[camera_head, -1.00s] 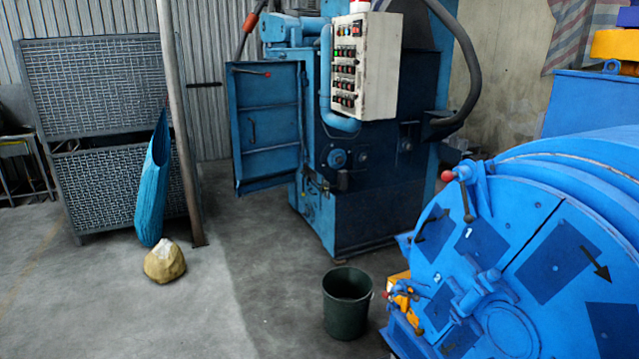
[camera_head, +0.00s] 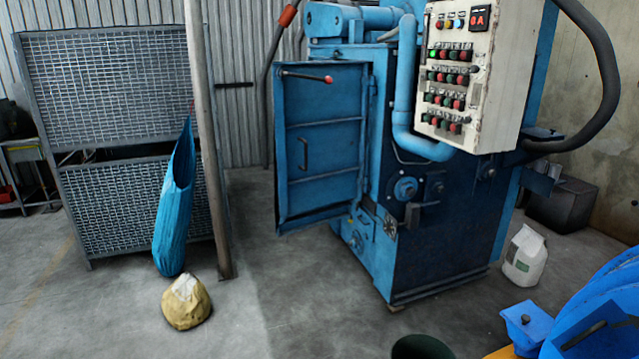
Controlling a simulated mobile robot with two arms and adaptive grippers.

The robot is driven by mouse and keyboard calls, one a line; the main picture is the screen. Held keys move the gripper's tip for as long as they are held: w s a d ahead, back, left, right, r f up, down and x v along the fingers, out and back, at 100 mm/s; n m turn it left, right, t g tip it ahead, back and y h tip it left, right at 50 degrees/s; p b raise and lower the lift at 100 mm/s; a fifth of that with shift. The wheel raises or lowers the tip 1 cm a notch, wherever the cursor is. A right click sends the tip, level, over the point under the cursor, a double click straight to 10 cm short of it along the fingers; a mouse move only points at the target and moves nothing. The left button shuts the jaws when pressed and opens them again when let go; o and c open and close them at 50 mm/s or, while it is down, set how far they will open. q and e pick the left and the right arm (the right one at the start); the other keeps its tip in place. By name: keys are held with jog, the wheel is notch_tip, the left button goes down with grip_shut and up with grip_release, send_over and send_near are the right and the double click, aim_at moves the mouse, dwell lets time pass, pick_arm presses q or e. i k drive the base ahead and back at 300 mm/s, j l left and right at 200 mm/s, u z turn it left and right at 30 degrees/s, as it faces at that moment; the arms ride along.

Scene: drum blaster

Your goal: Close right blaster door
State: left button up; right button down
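The blue blaster machine (camera_head: 450,215) stands right of centre in the head view. Its blue door (camera_head: 322,140) stands swung open on the machine's left side, with a handle and a red-tipped lever (camera_head: 308,76) on it. The door's hinge edge is beside the machine body. Whether this is the right door cannot be told from this view alone. A white control panel (camera_head: 472,75) with several buttons is mounted on the machine. Neither of my grippers is in view.
A wire-mesh cage (camera_head: 110,85), a pole (camera_head: 206,150), a hanging blue bag (camera_head: 173,215) and a yellow sack (camera_head: 187,303) are on the left. A dark bucket (camera_head: 422,347), a white bag (camera_head: 525,258) and blue machinery (camera_head: 600,315) are on the right.

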aim_at(320, 128)
jog(key=i+l+u, duration=0.1)
jog(key=i, duration=0.35)
jog(key=i+l, duration=0.2)
jog(key=i, duration=0.25)
jog(key=j+u, duration=0.05)
